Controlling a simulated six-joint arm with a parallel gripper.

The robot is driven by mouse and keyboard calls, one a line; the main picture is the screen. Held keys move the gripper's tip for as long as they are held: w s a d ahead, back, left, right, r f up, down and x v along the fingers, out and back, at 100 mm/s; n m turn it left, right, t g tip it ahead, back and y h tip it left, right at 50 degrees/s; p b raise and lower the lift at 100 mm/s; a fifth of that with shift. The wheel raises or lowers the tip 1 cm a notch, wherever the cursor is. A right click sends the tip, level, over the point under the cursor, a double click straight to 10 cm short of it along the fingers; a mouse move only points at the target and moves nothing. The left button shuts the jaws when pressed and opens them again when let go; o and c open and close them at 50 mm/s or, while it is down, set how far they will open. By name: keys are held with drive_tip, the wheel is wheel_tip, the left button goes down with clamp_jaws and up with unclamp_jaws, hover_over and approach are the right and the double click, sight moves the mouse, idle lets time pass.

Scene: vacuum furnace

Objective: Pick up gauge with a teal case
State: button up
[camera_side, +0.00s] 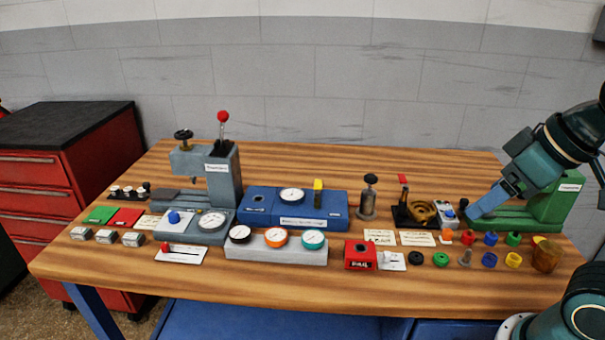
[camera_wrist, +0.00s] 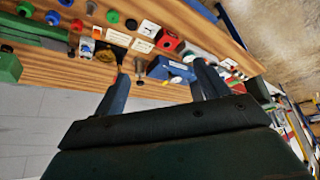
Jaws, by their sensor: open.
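The gauge with a teal case (camera_side: 313,239) sits at the right end of a grey block (camera_side: 258,255) near the front of the bench in the side view. Its white dial faces up and forward. An orange gauge (camera_side: 276,237) and a black gauge (camera_side: 240,233) sit to its left on the same block. My gripper (camera_side: 472,213) is well to the right of the teal gauge, above the bench in front of a green machine. In the wrist view my gripper (camera_wrist: 161,68) has its two blue fingers spread apart with nothing held. I cannot clearly make out the teal gauge there.
A blue box (camera_side: 258,208) stands behind the grey block, and a red box (camera_side: 360,255) stands to its right. A grey press (camera_side: 205,180) is at the left. Several coloured caps lie at the right. The front strip of the bench (camera_side: 270,288) is clear.

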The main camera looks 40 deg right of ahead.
drive_tip(key=w+a+f+n+g+y, duration=0.1)
drive_tip(key=w+f+n, duration=0.2)
drive_tip(key=w, duration=0.5)
drive_tip(key=w+a+f+n+g+y, duration=0.1)
drive_tip(key=w+a+f+n, duration=0.1)
drive_tip(key=w, duration=0.7)
drive_tip(key=w+a+f+n+y, duration=0.1)
drive_tip(key=w+f+n, duration=0.3)
drive_tip(key=w, duration=0.5)
drive_tip(key=shift+w+a+f+n+g+y, duration=0.2)
drive_tip(key=shift+f+n+g+y, duration=0.15)
drive_tip(key=shift+n, duration=0.55)
hover_over(323, 236)
drive_tip(key=shift+s+f, duration=0.15)
drive_tip(key=shift+f, duration=3.8)
